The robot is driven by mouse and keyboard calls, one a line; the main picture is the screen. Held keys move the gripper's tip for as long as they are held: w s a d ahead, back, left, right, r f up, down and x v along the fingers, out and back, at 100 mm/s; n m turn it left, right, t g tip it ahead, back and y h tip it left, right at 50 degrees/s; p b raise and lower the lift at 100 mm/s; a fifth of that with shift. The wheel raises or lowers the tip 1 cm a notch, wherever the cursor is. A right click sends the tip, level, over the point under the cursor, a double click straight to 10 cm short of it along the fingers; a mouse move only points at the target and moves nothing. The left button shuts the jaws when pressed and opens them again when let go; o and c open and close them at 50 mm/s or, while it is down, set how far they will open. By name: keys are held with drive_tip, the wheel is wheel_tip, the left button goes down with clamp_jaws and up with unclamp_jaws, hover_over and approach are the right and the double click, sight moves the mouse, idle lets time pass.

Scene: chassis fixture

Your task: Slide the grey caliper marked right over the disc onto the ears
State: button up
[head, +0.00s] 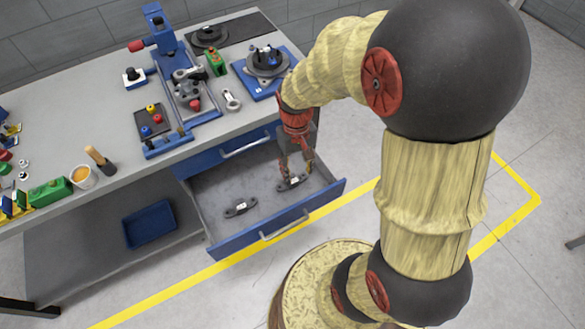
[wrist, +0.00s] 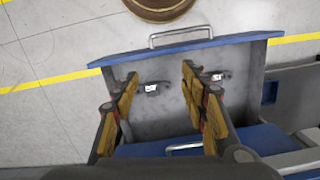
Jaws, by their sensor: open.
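Two small dark grey calipers with pale labels lie in the open drawer. One caliper (head: 291,183) is toward the drawer's right side and the other caliper (head: 240,207) is toward its left; the markings are too small to read. My gripper (head: 296,170) points down over the right-hand one, fingers apart. In the wrist view, that caliper (wrist: 153,88) shows between the open fingers (wrist: 160,75), and the other caliper (wrist: 218,76) is beyond the right finger. Nothing is held. A disc (head: 267,65) sits on a blue fixture at the bench's right end; the ears cannot be made out.
The drawer (head: 222,241) stands open below the bench (head: 113,104), its walls around my gripper. A blue fixture (head: 185,112), a green part (head: 216,62) and a metal link (head: 231,99) stand on the bench. The drawer floor between the calipers is clear.

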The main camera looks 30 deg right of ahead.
drive_tip(key=w+d+f+g, duration=0.1)
drive_tip(key=w+d+f, duration=0.15)
drive_tip(key=f, duration=0.75)
drive_tip(key=w+d+f, duration=0.1)
drive_tip(key=w+f, duration=0.2)
drive_tip(key=f, duration=0.6)
drive_tip(key=n+t, duration=0.1)
drive_tip(key=t, duration=0.1)
hover_over(292, 177)
drive_tip(key=s, duration=0.2)
drive_tip(key=shift+a+f, duration=0.3)
drive_tip(key=shift+f, duration=0.2)
drive_tip(key=shift+w+n, duration=0.3)
drive_tip(key=shift+w, duration=0.05)
drive_tip(key=shift+f+b, duration=2.9)
drive_tip(key=shift+f, duration=1.1)
drive_tip(key=shift+c, duration=0.4)
clamp_jaws()
drive_tip(key=shift+r, duration=0.15)
drive_tip(key=shift+r+p, duration=0.95)
drive_tip(key=shift+r, duration=0.05)
